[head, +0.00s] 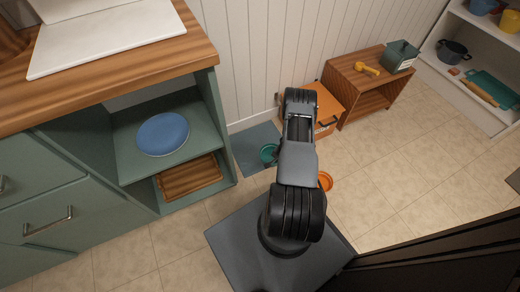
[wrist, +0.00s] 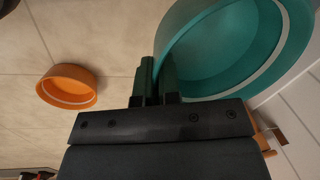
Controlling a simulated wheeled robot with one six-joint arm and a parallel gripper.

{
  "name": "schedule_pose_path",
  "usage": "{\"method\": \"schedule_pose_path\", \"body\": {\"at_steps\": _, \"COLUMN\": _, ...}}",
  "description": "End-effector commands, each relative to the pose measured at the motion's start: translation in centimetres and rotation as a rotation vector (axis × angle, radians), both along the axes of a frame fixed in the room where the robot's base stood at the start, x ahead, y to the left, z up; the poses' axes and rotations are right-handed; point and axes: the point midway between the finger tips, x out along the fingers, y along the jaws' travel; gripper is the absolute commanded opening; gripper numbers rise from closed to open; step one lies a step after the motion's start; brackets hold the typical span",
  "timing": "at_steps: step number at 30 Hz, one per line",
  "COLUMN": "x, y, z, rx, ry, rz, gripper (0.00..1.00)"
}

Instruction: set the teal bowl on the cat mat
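The teal bowl (head: 268,153) shows in the head view beside my arm, partly hidden by it. In the wrist view the teal bowl (wrist: 225,50) is large and close at the upper right. My gripper (wrist: 158,75) has its two fingers close together at the bowl's left rim, one on each side of the wall, so it looks shut on the rim. The grey-blue mat (head: 246,148) lies on the floor against the wall. The bowl overlaps the mat's right part in the head view; its height above it is unclear. No cat picture is readable.
An orange bowl (head: 325,181) stands on the floor right of my arm, also in the wrist view (wrist: 68,87). An orange box (head: 325,105) and a wooden bench (head: 368,80) stand along the wall. A green cabinet (head: 175,175) borders the mat's left. Floor at right is clear.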

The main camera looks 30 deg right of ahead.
Motion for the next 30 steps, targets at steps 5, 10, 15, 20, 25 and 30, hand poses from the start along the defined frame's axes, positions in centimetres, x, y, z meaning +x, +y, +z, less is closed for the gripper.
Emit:
{"method": "schedule_pose_path", "body": {"at_steps": 5, "x": 1.9, "y": -0.1, "z": -1.2, "rx": -0.003, "ry": -0.002, "rz": 0.004, "gripper": 0.00}}
{"method": "schedule_pose_path", "body": {"at_steps": 10, "x": 3.9, "y": 0.0, "z": -2.1, "rx": -0.004, "ry": -0.001, "rz": 0.005, "gripper": 0.00}}
{"method": "schedule_pose_path", "body": {"at_steps": 15, "x": 6.8, "y": 0.0, "z": -3.6, "rx": -0.004, "ry": -0.003, "rz": 0.007, "gripper": 0.00}}
{"method": "schedule_pose_path", "body": {"at_steps": 20, "x": 9.6, "y": 0.1, "z": -6.1, "rx": -0.002, "ry": -0.001, "rz": 0.008, "gripper": 0.00}}
{"method": "schedule_pose_path", "body": {"at_steps": 25, "x": 11.6, "y": 0.1, "z": -8.2, "rx": -0.003, "ry": 0.000, "rz": 0.005, "gripper": 0.00}}
{"method": "schedule_pose_path", "body": {"at_steps": 30, "x": 12.5, "y": 0.1, "z": -9.0, "rx": -0.002, "ry": 0.001, "rz": 0.003, "gripper": 0.00}}
